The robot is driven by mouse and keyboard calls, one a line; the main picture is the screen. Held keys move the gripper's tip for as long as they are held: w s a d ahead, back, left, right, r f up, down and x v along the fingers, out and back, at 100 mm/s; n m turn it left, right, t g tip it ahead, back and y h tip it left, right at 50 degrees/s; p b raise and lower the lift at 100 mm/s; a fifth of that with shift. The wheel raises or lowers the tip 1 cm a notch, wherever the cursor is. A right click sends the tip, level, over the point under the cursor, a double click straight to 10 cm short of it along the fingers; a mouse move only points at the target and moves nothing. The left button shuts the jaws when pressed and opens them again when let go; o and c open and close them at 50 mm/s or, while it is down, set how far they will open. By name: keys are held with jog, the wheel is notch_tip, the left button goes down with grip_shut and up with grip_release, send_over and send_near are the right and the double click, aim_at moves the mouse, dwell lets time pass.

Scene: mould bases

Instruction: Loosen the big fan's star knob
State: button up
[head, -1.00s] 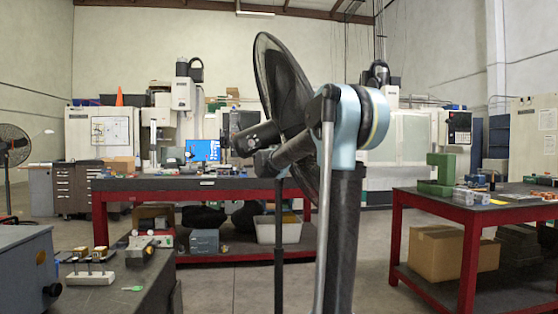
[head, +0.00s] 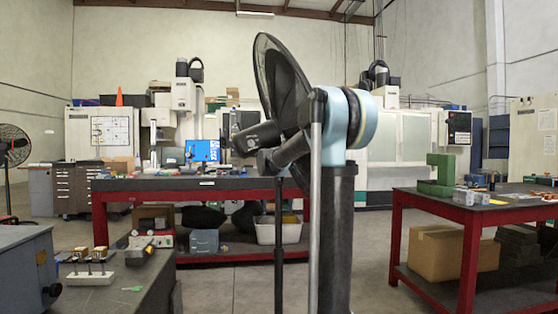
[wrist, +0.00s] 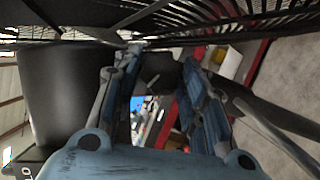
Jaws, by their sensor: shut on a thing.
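The big fan (head: 277,85) stands in the middle of the head view, with its round black guard seen nearly edge-on. Its dark motor housing (head: 252,139) is on the left of the guard, above a thin black pole (head: 279,240). In the wrist view the guard wires (wrist: 215,18) cross the top and the dark housing (wrist: 68,90) fills the left. My gripper (wrist: 160,57) has its blue-padded fingers on either side of a dark part (wrist: 156,68) below the guard. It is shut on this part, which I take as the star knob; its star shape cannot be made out.
A red-framed bench (head: 190,184) stands behind the fan, and another red table (head: 430,200) is at the right with a cardboard box (head: 440,253) on its shelf. A grey bench (head: 110,290) with small parts is at the lower left. Clear floor lies between them.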

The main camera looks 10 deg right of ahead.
jog(key=shift+f, duration=0.1)
jog(key=n, duration=0.2)
jog(key=n+t, duration=0.1)
jog(key=n, duration=0.1)
jog(key=n+t, duration=0.1)
jog(key=n, duration=0.1)
jog(key=shift+s+d+f+y, duration=0.1)
jog(key=shift+d+f+y, duration=0.05)
jog(key=shift+f+y, duration=0.15)
jog(key=o, duration=1.1)
jog(key=shift+c, duration=0.2)
jog(key=shift+r, duration=0.1)
jog(key=v, duration=1.1)
jog(key=shift+s+f, duration=0.3)
jog(key=shift+f, duration=0.05)
